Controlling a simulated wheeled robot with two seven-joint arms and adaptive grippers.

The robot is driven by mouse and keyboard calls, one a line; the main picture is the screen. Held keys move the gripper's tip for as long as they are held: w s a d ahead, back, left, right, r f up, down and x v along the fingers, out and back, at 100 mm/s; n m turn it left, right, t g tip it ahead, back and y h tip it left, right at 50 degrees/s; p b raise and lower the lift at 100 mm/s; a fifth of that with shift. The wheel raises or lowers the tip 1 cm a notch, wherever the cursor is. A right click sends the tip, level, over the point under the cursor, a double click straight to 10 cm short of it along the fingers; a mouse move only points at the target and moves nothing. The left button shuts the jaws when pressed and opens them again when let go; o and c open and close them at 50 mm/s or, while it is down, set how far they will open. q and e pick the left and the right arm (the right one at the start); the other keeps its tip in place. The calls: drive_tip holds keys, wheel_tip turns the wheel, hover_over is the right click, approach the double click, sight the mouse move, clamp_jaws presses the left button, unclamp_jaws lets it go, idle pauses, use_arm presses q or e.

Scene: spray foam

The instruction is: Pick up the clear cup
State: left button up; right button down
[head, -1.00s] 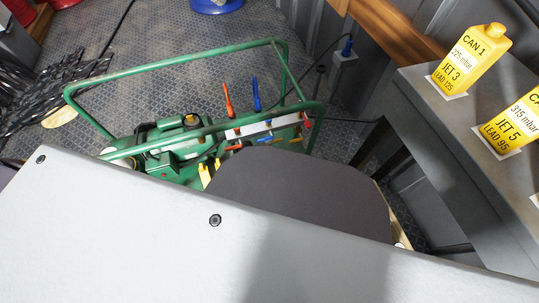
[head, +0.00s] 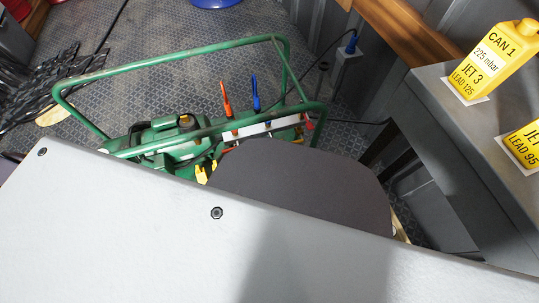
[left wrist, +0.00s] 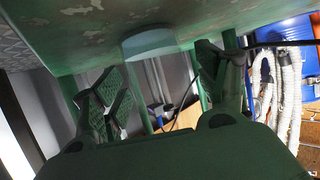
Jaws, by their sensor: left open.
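I cannot identify a clear cup with certainty in either view. My left gripper (left wrist: 155,72) shows in the left wrist view, with its two dark green fingers spread apart and nothing held between them. A pale, round-ended thing (left wrist: 148,43) shows just beyond the fingers, against a mottled green surface (left wrist: 95,25). I cannot tell whether it is the cup. Neither gripper shows in the head view, and my right gripper is not seen.
In the head view, a green tubular frame (head: 180,57) surrounds a green machine on the patterned floor. Yellow cans (head: 492,62) stand on a grey bench (head: 440,92) at right. White corrugated hoses (left wrist: 288,95) hang at right in the wrist view.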

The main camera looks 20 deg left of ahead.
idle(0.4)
use_arm(q)
drive_tip(key=shift+c, duration=0.7)
drive_tip(key=c, duration=1.1)
drive_tip(key=shift+o, duration=0.2)
drive_tip(key=shift+r, duration=0.2)
drive_tip(key=shift+r+p, duration=0.15)
drive_tip(key=shift+p, duration=0.15)
